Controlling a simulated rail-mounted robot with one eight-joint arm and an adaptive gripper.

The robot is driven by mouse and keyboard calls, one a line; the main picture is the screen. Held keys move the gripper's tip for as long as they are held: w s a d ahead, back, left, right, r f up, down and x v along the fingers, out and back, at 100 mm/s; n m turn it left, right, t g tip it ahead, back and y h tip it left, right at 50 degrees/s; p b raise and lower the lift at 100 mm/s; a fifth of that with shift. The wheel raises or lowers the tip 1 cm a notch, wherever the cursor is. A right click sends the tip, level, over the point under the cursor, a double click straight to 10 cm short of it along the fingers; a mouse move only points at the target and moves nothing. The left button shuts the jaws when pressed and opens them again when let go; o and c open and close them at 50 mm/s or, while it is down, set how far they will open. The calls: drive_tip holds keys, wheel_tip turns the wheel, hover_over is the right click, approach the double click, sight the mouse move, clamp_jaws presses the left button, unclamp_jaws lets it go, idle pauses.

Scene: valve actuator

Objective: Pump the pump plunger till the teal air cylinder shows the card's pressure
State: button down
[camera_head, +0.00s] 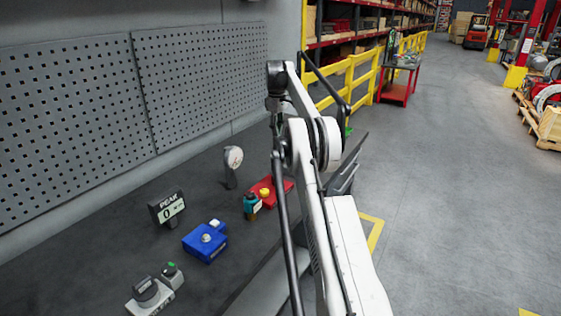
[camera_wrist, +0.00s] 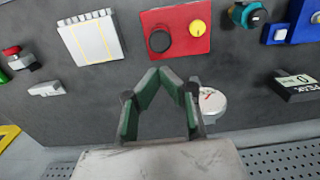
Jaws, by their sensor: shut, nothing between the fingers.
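A red box (camera_wrist: 176,47) on the bench carries a round black part (camera_wrist: 160,41) and a yellow knob (camera_wrist: 197,28); I cannot tell whether the black part is the pump plunger. In the head view the red box (camera_head: 284,186) is partly behind my arm. The teal cylinder (camera_head: 251,203) stands beside it with a small pale label; the wrist view shows it at the top right (camera_wrist: 240,16). No pressure reading on it is legible. My gripper (camera_wrist: 160,72) is shut and empty, its tips over the bench, below the red box in the picture. No card can be made out clearly.
A white round gauge (camera_head: 233,158) on a stand is near my gripper (camera_wrist: 211,103). A PEAK display (camera_head: 168,207) reads 0. A blue box (camera_head: 206,242), a grey switch unit (camera_head: 150,297) and a white yellow-lined panel (camera_wrist: 92,39) are also on the bench. Pegboard (camera_head: 70,125) lines the wall.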

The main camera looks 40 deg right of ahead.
sight(277, 166)
drive_tip(key=shift+f, duration=0.1)
wheel_tip(277, 166, down, 14)
drive_tip(key=shift+r+p, duration=0.15)
drive_tip(key=shift+p, duration=0.95)
drive_tip(key=shift+a, duration=0.1)
wheel_tip(277, 166, down, 3)
drive_tip(key=shift+r+b, duration=0.1)
drive_tip(key=shift+b, duration=1.15)
drive_tip(key=shift+r, duration=0.15)
wheel_tip(277, 166, up, 14)
idle(1.2)
